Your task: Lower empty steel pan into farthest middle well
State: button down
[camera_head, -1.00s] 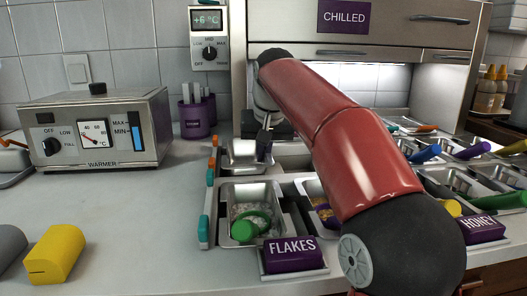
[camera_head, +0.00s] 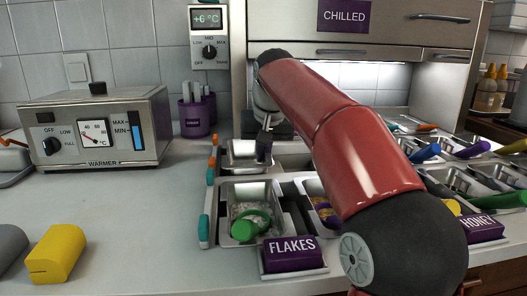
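The empty steel pan (camera_head: 240,152) is at the far left end of the topping rail, behind the pan of flakes (camera_head: 248,194). My gripper (camera_head: 263,156) is at the pan's right side, pointing down, and looks shut on its rim. The fingertips are small and partly merge with the pan. The pan looks close to level; I cannot tell whether it hangs just above the rail or rests in it.
A green-handled scoop (camera_head: 245,229) lies in the flakes pan. The FLAKES sign (camera_head: 291,254) stands in front. Orange and teal clips (camera_head: 204,231) line the rail's left edge. The warmer (camera_head: 98,131) and yellow block (camera_head: 55,253) are left. Pans with coloured handles fill the right.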

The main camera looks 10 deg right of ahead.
jog(key=shift+f+b, duration=0.45)
jog(key=shift+f, duration=0.25)
jog(key=c, duration=2.1)
grip_release()
jog(key=o, duration=0.9)
notch_tip(320, 180, up, 6)
jog(key=p, duration=0.6)
jog(key=shift+f, duration=0.2)
jog(key=shift+r, duration=1.2)
